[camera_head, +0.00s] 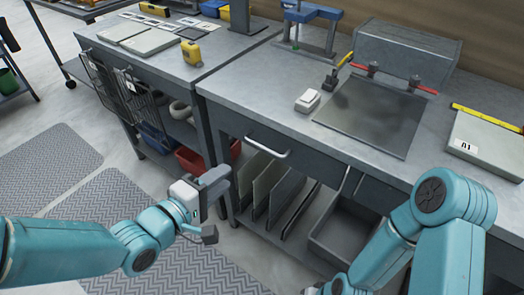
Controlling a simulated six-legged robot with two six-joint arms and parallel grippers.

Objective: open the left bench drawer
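The left bench drawer (305,166) is a dark grey front under the main bench top. It looks closed, with a pale bar handle (268,150) on it. My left gripper (217,207) is below and left of the handle, apart from it, beside the bench's front leg. Its two dark fingers are spread and nothing is between them. My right arm (425,235) bends down in front of the bench's right side. Its gripper is out of sight at the bottom edge.
Upright panels (262,192) and an open grey bin (343,228) sit under the bench. A dark plate (372,115), a white box (308,101) and a blue press (305,30) stand on top. A side bench (175,55) carries wire baskets (130,95). Patterned mats (120,215) cover the floor.

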